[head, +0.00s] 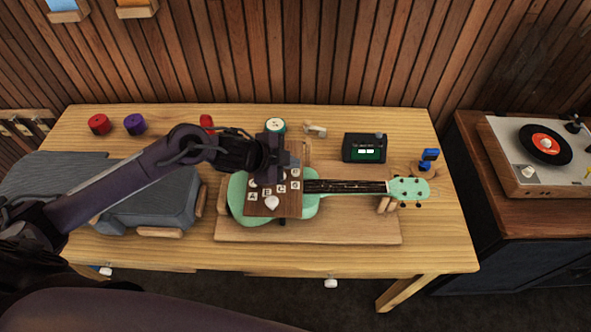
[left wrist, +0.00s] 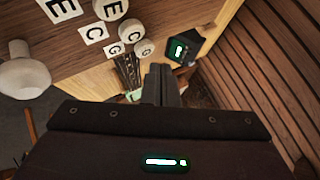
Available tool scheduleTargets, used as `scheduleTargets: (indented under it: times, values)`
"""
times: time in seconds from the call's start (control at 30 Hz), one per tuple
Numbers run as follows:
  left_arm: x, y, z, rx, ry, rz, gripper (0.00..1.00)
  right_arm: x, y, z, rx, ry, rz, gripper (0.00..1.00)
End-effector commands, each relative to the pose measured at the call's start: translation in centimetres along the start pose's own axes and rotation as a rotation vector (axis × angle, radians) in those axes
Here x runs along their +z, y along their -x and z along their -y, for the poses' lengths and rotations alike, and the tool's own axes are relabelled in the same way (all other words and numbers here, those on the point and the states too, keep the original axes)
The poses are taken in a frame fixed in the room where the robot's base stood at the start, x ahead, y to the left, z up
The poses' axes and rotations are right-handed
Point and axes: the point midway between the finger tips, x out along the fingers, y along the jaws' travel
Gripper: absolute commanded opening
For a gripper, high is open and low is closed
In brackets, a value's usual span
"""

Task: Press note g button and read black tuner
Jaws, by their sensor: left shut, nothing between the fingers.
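A wooden panel (head: 268,211) with lettered tiles and pale round buttons stands in front of the green ukulele's body (head: 238,196). In the left wrist view, the G tile (left wrist: 115,50) sits beside the pale G button (left wrist: 144,48). My left gripper (head: 284,165) is shut and empty over the panel's upper edge and hides part of it. In the left wrist view its fingertips (left wrist: 160,68) are close to the G button; I cannot tell contact. The black tuner (head: 365,148), with a lit green screen, stands right of the panel, and also shows in the left wrist view (left wrist: 183,48). My right gripper is not in view.
A blue clip-like device (head: 429,159) stands near the ukulele's headstock. A grey case (head: 130,205) fills the table's left. A turntable (head: 545,150) is at right.

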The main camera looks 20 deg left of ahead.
Motion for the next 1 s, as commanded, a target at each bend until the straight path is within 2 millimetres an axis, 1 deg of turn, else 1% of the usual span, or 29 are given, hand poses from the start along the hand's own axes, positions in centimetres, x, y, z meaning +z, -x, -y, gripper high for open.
scheduleTargets:
  times: [0.23, 0.47, 1.0]
  values:
    - [0.05, -0.07, -0.05, 0.0, 0.0, 0.0, 0.0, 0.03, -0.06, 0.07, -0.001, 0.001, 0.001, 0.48]
    - [0.42, -0.59, -0.45, 0.0, 0.0, 0.0, 0.0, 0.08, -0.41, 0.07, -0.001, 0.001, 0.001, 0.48]
    - [0.51, -0.71, -0.54, 0.0, 0.0, 0.0, 0.0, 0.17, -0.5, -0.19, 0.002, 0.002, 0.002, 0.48]
